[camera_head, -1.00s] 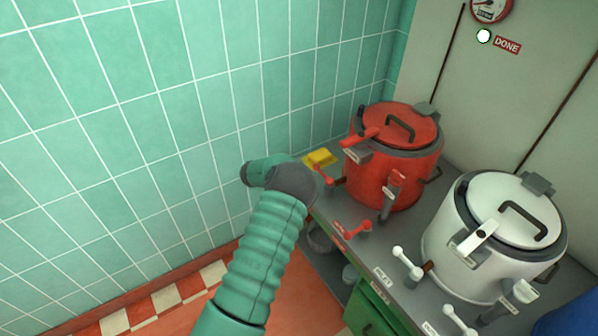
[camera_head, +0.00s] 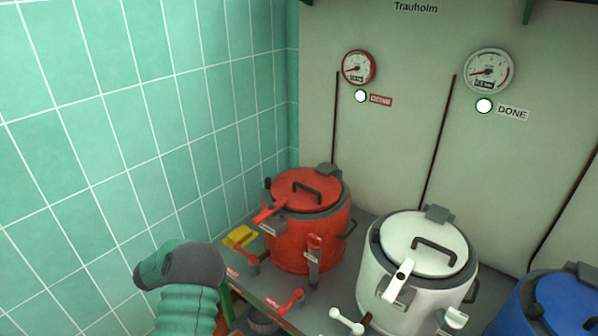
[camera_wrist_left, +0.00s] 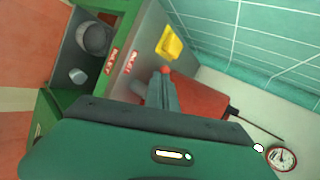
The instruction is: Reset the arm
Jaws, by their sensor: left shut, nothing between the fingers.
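My left arm (camera_head: 187,290) comes up from the lower left in the head view, with a dark grey elbow joint; its gripper is out of sight there. In the left wrist view my left gripper (camera_wrist_left: 161,88) shows as narrow grey fingers, shut and empty. The red kettle (camera_wrist_left: 203,98) is partly hidden behind my wrist in that view. In the head view the red kettle (camera_head: 305,238) stands on the grey counter, lid closed, to the right of my arm. My right gripper is in neither current view.
A white kettle (camera_head: 410,290) and a blue kettle (camera_head: 560,308) stand further right. A yellow sponge-like block (camera_head: 240,237) lies by the tiled wall. Red levers (camera_head: 288,302) stick out at the counter's front. Two gauges (camera_head: 359,67) (camera_head: 489,71) hang on the back wall.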

